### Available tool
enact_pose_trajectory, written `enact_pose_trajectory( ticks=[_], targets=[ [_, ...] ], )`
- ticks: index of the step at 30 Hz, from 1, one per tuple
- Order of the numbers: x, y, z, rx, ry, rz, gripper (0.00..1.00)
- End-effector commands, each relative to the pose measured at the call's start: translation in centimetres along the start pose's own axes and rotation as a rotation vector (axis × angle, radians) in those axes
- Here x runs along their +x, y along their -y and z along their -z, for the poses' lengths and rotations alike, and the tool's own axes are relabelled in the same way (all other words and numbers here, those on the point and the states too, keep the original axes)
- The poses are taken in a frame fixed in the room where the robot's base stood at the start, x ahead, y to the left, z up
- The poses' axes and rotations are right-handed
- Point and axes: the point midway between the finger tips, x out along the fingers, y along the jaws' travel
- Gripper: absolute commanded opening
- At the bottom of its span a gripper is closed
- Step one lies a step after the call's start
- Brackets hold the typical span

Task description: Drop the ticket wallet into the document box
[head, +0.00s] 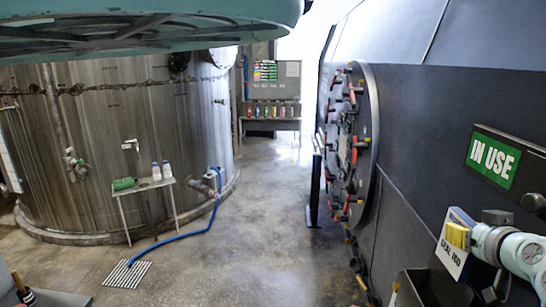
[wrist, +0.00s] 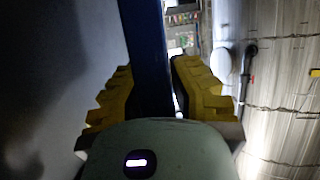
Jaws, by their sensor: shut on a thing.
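My gripper (head: 458,235) is at the lower right of the head view, with a yellow finger against a flat white-faced panel lettered in black, which appears to be the ticket wallet (head: 449,258). In the wrist view, the yellow ridged fingers of my gripper (wrist: 155,95) are shut on the wallet, seen edge-on as a dark blue slab (wrist: 147,50). A dark box (head: 411,288), which may be the document box, is below the wallet at the bottom edge of the head view. Its inside and lower part are hidden or cut off.
A dark vessel wall (head: 430,120) with a green IN USE sign (head: 493,160) stands close on the right. A round door (head: 350,150) with red-tipped clamps is further left. A small table (head: 147,186) stands by the steel tank. The middle floor (head: 265,200) is clear.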

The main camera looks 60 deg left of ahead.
Motion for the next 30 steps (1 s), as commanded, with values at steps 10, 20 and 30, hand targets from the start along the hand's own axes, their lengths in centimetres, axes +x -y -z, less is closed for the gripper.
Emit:
enact_pose_trajectory(
  ticks=[10,20,30],
  targets=[
    [1.4,0.2,-3.4,0.002,0.006,0.006,0.00],
    [2.3,0.2,-5.3,0.001,0.001,0.004,0.00],
    [2.2,0.1,-5.3,0.000,0.001,0.003,0.35]
  ],
)
